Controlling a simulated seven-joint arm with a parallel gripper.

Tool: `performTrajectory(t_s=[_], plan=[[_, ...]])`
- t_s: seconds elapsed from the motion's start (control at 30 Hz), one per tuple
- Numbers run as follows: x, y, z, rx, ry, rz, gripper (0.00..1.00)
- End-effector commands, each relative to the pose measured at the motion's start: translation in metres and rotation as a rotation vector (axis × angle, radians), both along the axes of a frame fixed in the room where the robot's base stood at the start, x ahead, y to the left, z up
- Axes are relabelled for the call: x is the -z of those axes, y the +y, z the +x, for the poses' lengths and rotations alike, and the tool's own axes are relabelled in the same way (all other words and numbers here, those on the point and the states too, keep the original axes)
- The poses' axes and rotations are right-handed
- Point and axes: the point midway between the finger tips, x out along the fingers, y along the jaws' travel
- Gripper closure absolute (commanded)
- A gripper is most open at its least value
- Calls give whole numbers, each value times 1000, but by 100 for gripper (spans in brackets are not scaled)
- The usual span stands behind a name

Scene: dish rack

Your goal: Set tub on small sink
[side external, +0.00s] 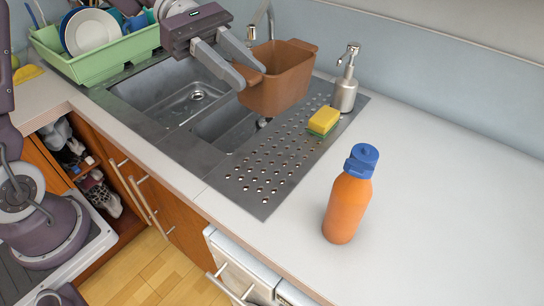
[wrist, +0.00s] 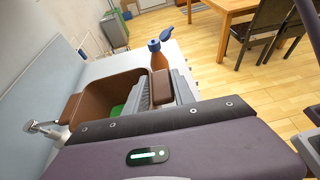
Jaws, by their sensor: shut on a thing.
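The brown tub (side external: 285,88) is upright and appears raised above the small sink (side external: 226,128) and its back edge. It partly hides that basin and the faucet. My gripper (side external: 252,77) is shut on the tub's left rim or handle, with one finger on each side. In the wrist view the tub (wrist: 88,97) lies to the left of the gripper fingers, and its inside is partly visible.
The large sink (side external: 160,95) is on the left, with a green dish rack (side external: 95,55) behind it. A yellow sponge (side external: 324,120) and soap dispenser (side external: 345,85) stand close right of the tub. An orange bottle (side external: 347,205) stands on the counter, which is clear farther right.

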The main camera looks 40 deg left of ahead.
Motion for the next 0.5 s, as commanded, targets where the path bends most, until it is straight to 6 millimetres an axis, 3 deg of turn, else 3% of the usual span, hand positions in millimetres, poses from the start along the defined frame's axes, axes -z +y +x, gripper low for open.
performTrajectory(t_s=[0.3, 0.5], plan=[[70, 0, -1, 3, 5, -1, 100], [78, 0, -1, 4, -2, 0, 100]])
